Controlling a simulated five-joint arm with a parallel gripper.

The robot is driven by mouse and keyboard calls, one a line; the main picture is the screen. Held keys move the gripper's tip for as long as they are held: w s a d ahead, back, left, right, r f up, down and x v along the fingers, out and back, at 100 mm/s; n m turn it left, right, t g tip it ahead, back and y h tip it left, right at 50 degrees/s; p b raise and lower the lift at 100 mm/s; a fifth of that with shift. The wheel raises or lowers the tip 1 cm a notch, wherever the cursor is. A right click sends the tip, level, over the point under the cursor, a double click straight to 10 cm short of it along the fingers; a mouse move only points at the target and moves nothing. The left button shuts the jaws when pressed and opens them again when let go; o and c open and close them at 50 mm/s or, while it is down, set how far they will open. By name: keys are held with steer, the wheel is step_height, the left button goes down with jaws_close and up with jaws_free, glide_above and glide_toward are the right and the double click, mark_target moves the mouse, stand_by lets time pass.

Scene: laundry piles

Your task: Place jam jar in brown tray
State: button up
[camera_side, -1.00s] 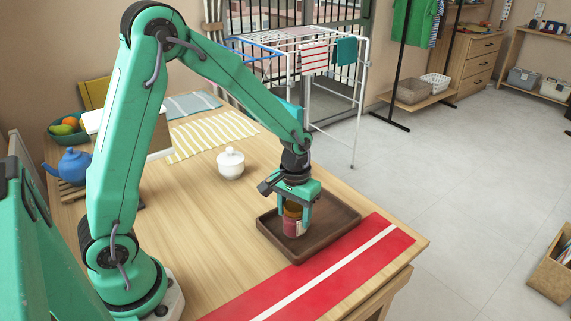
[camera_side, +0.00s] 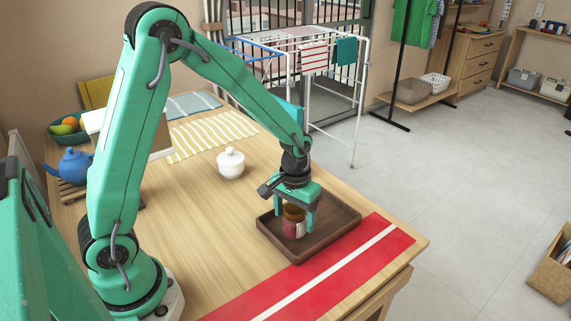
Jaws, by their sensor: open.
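The jam jar (camera_side: 292,228), with a reddish body and a brownish lid, stands upright in the brown tray (camera_side: 340,225). The tray lies on the wooden table near its front right part. My gripper (camera_side: 295,220) points down over the tray with its fingers open on either side of the jar's upper part. A gap shows between the jar and the right finger. Whether the left finger touches the jar I cannot tell. The gripper hides part of the tray's back side.
A white lidded bowl (camera_side: 230,163) stands behind and left of the tray. A red cloth with a white stripe (camera_side: 330,272) lies in front of it. A blue teapot (camera_side: 75,166) and a fruit bowl (camera_side: 68,128) are at the far left. The table's middle is clear.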

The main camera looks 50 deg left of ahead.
step_height(320, 180, up, 12)
steer(key=shift+f, duration=0.15)
steer(key=shift+r, duration=0.25)
stand_by(0.3)
stand_by(0.5)
steer(key=s+r+m+t, duration=0.1)
steer(key=s+r, duration=0.3)
steer(key=s, duration=0.4)
steer(key=s+a+r+m+t, duration=0.1)
steer(key=s+r+t, duration=0.3)
steer(key=s, duration=0.4)
steer(key=shift+a+m+t, duration=0.25)
steer(key=shift+m+t, duration=0.05)
steer(key=shift+m, duration=0.3)
